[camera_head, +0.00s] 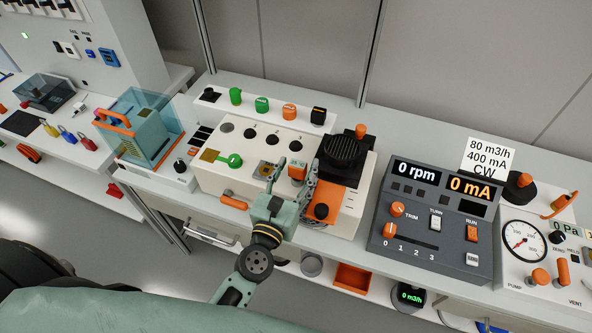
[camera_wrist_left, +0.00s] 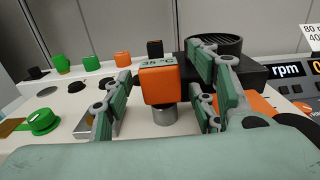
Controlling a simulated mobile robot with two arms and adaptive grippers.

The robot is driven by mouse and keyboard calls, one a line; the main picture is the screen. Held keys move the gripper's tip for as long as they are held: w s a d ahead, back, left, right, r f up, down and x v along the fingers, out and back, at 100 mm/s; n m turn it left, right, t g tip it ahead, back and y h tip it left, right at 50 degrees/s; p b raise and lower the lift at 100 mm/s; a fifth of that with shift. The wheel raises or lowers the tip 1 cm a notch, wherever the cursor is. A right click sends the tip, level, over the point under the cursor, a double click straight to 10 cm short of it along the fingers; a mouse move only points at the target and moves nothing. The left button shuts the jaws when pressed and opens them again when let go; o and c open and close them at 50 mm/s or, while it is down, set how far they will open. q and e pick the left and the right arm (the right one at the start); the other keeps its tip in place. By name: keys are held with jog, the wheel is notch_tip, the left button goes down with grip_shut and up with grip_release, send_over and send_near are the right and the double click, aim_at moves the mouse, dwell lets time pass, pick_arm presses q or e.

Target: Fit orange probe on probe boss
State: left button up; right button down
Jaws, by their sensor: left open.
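The orange probe (camera_head: 298,173), a block with a "35 °C" label, stands upright on the cream panel. In the left wrist view the orange probe (camera_wrist_left: 158,86) sits above a short grey metal cylinder (camera_wrist_left: 164,114). I cannot tell whether that cylinder is the probe boss or part of the probe. My left gripper (camera_head: 297,167) is open, with one finger on each side of the probe. In the left wrist view gaps show between the fingers and the block. My right gripper is not in view.
Green, orange and black caps line the back ledge (camera_head: 272,112). A green knob (camera_head: 234,161) is to the left. A grey control console (camera_head: 433,218) reads 0 rpm and 0 mA.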

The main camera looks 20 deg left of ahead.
pick_arm(q)
jog(key=s, duration=1.2)
jog(key=shift+a, duration=0.2)
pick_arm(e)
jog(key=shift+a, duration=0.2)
pick_arm(q)
jog(key=shift+w, duration=0.1)
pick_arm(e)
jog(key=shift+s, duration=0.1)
